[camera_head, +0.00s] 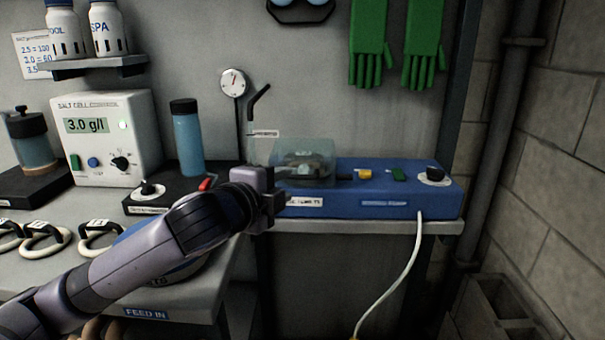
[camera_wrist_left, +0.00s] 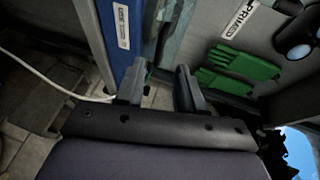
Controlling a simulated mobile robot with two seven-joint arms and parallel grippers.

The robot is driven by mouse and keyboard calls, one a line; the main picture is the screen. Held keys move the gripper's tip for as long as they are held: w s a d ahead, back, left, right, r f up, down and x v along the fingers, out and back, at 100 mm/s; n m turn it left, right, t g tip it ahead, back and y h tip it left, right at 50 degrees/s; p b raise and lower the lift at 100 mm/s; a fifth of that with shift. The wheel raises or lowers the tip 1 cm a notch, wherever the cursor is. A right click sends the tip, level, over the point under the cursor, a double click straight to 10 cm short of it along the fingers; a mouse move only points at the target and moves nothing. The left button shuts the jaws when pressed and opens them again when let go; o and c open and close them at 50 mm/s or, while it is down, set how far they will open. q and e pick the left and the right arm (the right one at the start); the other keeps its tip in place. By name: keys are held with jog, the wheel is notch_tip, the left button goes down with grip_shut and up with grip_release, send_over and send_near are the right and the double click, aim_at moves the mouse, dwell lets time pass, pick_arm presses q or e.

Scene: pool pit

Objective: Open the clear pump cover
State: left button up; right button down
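The clear pump cover (camera_head: 318,172) is a see-through box, standing over a dark pump (camera_head: 302,160) on the left part of a blue unit (camera_head: 385,207). It looks closed. My left gripper (camera_head: 272,205) is at the front left corner of the blue unit, just in front of and below the cover. In the left wrist view its two fingers (camera_wrist_left: 160,88) are apart, with nothing held between them. The blue unit (camera_wrist_left: 121,40) is beyond the left finger, and a clear strip, probably the cover (camera_wrist_left: 179,30), is beyond the gap. My right gripper does not show.
A blue bottle (camera_head: 187,140) and a white salt cell control box (camera_head: 108,130) stand on the bench at left. Green gloves (camera_head: 369,40) hang above. A white cable (camera_head: 405,265) hangs from the blue unit's front.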

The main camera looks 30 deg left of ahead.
aim_at(298, 178)
pick_arm(q)
jog(key=shift+x, duration=3.25)
grip_shut()
